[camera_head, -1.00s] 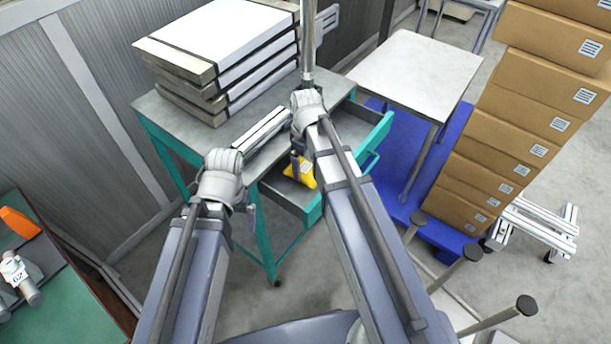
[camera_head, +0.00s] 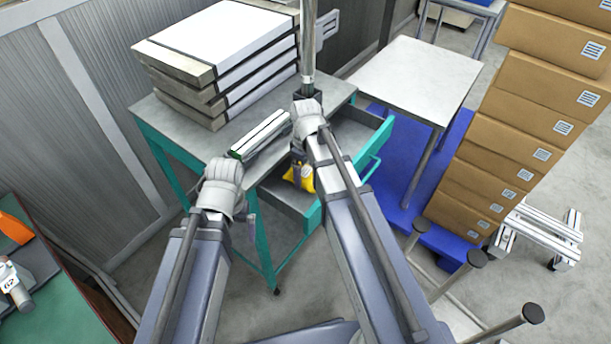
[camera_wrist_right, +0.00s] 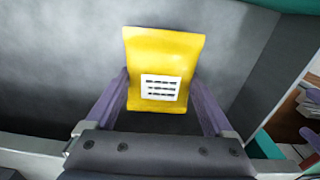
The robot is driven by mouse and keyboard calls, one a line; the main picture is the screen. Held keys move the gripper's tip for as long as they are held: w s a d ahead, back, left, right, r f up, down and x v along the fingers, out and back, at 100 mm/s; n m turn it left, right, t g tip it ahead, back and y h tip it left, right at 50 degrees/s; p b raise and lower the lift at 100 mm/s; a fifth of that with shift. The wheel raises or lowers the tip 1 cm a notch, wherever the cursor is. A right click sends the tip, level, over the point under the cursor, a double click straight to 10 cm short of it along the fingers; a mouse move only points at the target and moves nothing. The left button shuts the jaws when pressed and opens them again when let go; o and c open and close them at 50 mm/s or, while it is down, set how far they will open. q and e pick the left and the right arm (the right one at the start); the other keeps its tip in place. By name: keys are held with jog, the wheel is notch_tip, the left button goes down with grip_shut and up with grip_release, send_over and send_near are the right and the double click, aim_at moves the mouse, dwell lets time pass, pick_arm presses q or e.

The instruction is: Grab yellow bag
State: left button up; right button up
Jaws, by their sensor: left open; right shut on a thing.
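The yellow bag (camera_head: 303,178) is in the open drawer (camera_head: 285,195) of the teal workbench, partly hidden by my right arm in the head view. In the right wrist view the yellow bag (camera_wrist_right: 165,55) stands upright with a white printed label facing the camera. My right gripper (camera_wrist_right: 159,77) is shut on the bag, with a purple finger against each side. I cannot tell whether the bag touches the drawer floor. My left gripper (camera_head: 251,226) is open and empty, left of the drawer by the bench's front; its wrist hides most of it.
The teal workbench (camera_head: 170,110) carries a stack of flat cases (camera_head: 225,50) and a slim white-topped bar (camera_head: 260,135). Stacked cardboard boxes (camera_head: 525,130) and a blue platform (camera_head: 400,185) stand at right. A green-topped surface (camera_head: 60,310) is at lower left.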

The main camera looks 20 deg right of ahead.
aim_at(305, 172)
jog(key=shift+c, duration=1.4)
jog(key=shift+r, duration=0.15)
notch_tip(305, 172, up, 18)
jog(key=p, duration=1.8)
